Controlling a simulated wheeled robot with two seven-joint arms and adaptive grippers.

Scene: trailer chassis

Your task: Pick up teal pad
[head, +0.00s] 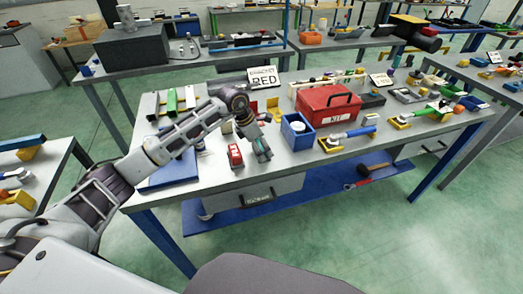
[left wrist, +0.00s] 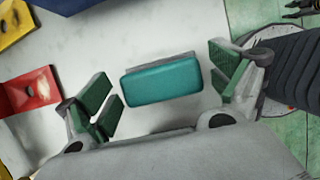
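The teal pad (left wrist: 162,82) is a rounded rectangular block in the left wrist view. It lies between the two green-lined fingers of my left gripper (left wrist: 160,68), with a visible gap on each side. The fingers are spread and do not touch it. In the head view my left gripper (head: 258,148) points down low over the front part of the workbench (head: 330,168). There the gripper mostly hides the pad, and I cannot make it out clearly. My right gripper is not in view.
A red toolbox (head: 328,105) is behind the bin. The bench's front edge is close, with a drawer (head: 250,194) below. Tools crowd the right side.

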